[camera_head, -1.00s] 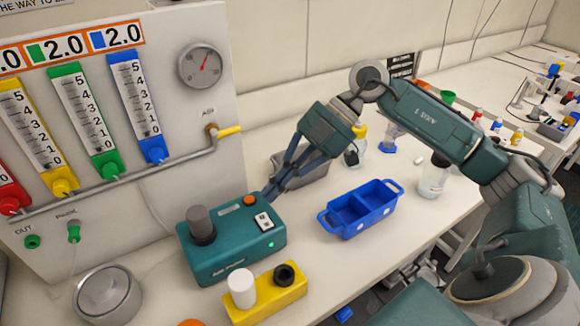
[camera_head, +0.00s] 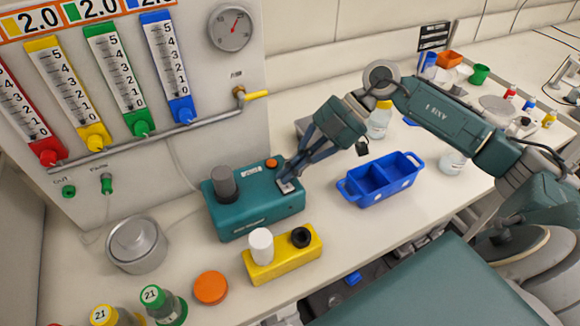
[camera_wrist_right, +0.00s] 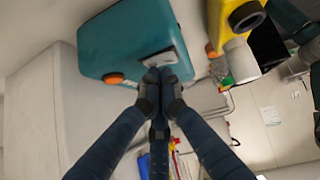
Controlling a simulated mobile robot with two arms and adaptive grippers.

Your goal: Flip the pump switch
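The pump (camera_head: 250,213) is a teal box with a dark grey cylinder and an orange button (camera_head: 271,163) on top. Its switch (camera_head: 288,187) sits on a pale plate at the top right and is partly covered by my right gripper (camera_head: 285,180). The fingers reach down from the upper right, with their tips at the switch plate. In the right wrist view, the fingertips (camera_wrist_right: 160,77) are together beside the pale switch plate (camera_wrist_right: 160,58) on the pump (camera_wrist_right: 120,40), with nothing seen held. Contact with the switch cannot be told. My left gripper is out of view.
A yellow block (camera_head: 283,262) with a white cap and a black ring stands in front of the pump. A blue tray (camera_head: 353,196) stands to the right. A metal pot (camera_head: 137,244) is at left, near an orange lid (camera_head: 210,288). Flow tubes line the wall panel behind.

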